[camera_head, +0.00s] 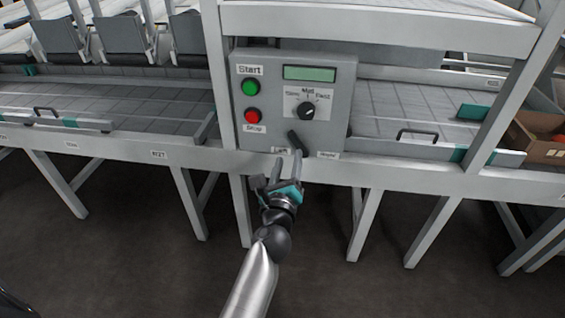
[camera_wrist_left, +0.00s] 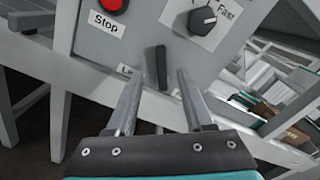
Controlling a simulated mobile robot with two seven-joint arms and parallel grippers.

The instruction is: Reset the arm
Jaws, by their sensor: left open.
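My left gripper (camera_head: 287,168) is open in front of the lower part of a grey control box (camera_head: 345,85). In the left wrist view its two fingers (camera_wrist_left: 160,85) point at the box, with a black lever (camera_wrist_left: 162,68) showing between their tips. I cannot tell whether the fingers touch the lever. In the head view the lever (camera_head: 294,140) tilts up to the left, and the gripper is just below it. Nothing else shows between the fingers. My right gripper is not in view.
The box carries a green Start button (camera_head: 250,87), a red Stop button (camera_head: 252,116), a speed knob (camera_head: 306,110) and a display (camera_head: 310,73). Grey conveyor trays (camera_head: 110,105) lie both sides. A cardboard box (camera_head: 535,152) stands at the right. Frame legs (camera_head: 188,203) surround open floor.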

